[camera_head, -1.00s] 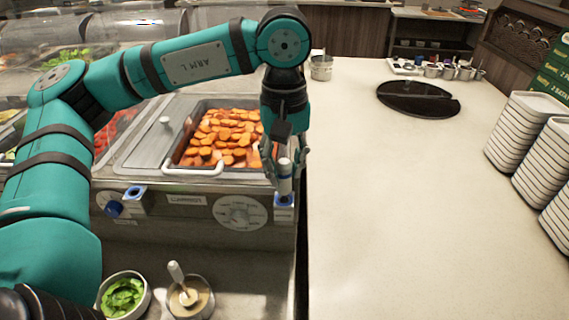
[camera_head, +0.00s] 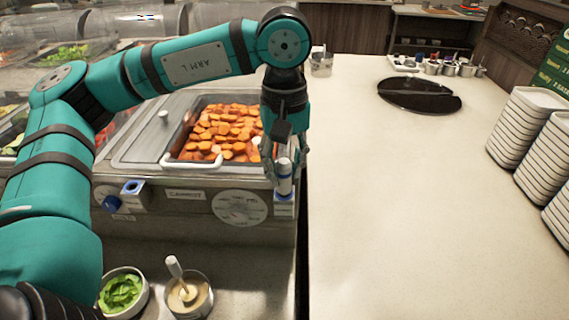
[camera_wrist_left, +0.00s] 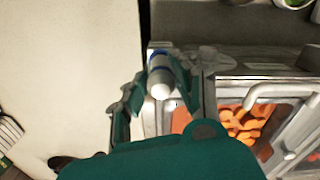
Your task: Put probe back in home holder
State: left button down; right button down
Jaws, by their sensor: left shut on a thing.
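The probe (camera_head: 284,176) is a white upright cylinder with a blue band, at the right front corner of the carrot well. My left gripper (camera_head: 284,170) points down and is shut on it. In the left wrist view the probe (camera_wrist_left: 161,82) shows between the fingers of my left gripper (camera_wrist_left: 155,85). A small holder (camera_head: 284,208) on the unit's front panel is right below the probe, whose lower end meets it; I cannot tell how deep it sits. Another holder (camera_head: 133,187) with a blue-rimmed opening is at the panel's left, and it looks empty. My right gripper is not in view.
The carrot pan (camera_head: 190,165) is just behind and left of the gripper. A bowl of greens (camera_head: 143,303) and a sauce cup (camera_head: 203,306) with a spoon stand in front below.

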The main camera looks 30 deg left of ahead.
pick_arm(q)
jog(key=c, duration=1)
grip_release()
jog(key=shift+o, duration=0.2)
